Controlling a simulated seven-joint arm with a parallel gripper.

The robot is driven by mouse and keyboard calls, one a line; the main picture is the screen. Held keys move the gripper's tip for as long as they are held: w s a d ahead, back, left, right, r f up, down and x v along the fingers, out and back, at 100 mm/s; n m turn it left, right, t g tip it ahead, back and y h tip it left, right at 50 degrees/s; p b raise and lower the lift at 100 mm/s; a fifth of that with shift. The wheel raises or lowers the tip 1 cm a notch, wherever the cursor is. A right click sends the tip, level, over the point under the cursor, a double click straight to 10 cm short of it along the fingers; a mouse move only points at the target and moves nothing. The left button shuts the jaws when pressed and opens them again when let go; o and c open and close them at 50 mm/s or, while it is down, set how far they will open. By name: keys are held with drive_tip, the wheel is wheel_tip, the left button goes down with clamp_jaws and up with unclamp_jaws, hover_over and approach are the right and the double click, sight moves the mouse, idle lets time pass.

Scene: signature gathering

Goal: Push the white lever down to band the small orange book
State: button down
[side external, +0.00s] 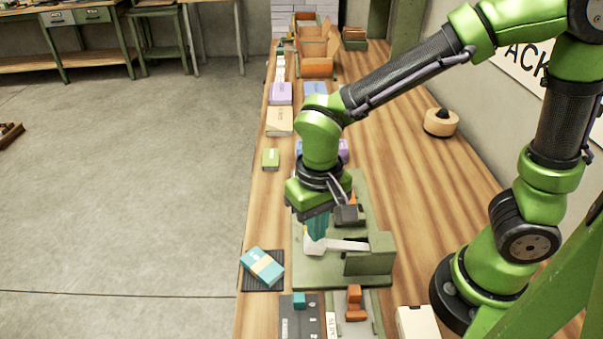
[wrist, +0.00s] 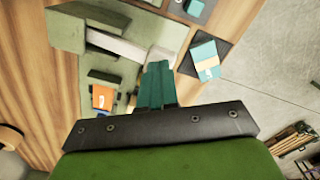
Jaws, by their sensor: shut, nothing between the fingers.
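The white lever (side external: 346,245) sticks out to the left from the green banding machine (side external: 370,264) and looks roughly level, with a pale block-like end under my fingers. My gripper (side external: 316,230) has teal fingers, shut and empty, pointing down at that end. In the wrist view the fingertips (wrist: 157,68) are at the end of the lever (wrist: 118,44); I cannot tell whether they touch it. The small orange book (wrist: 102,97) sits in the machine beside the lever. In the side view it is partly hidden behind my wrist.
A teal-and-cream book (side external: 262,266) lies on a dark mat (side external: 262,285) at the table's left edge. Devices with a teal block (side external: 299,300) and an orange block (side external: 354,296) stand in front. A round wooden object (side external: 440,122) is at right.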

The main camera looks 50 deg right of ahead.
sight(316, 249)
drive_tip(key=shift+f, duration=3.3)
idle(0.4)
drive_tip(key=shift+r, duration=4.55)
drive_tip(key=shift+s+d+n, duration=0.1)
drive_tip(key=shift+s+n, duration=0.15)
drive_tip(key=shift+n, duration=0.35)
drive_tip(key=s+d+r+m+t+y, duration=0.2)
drive_tip(key=d+r+t, duration=0.5)
drive_tip(key=d+r, duration=0.3)
drive_tip(key=shift+s+d+r, duration=0.15)
drive_tip(key=shift+s+d, duration=0.1)
drive_tip(key=shift+d, duration=0.9)
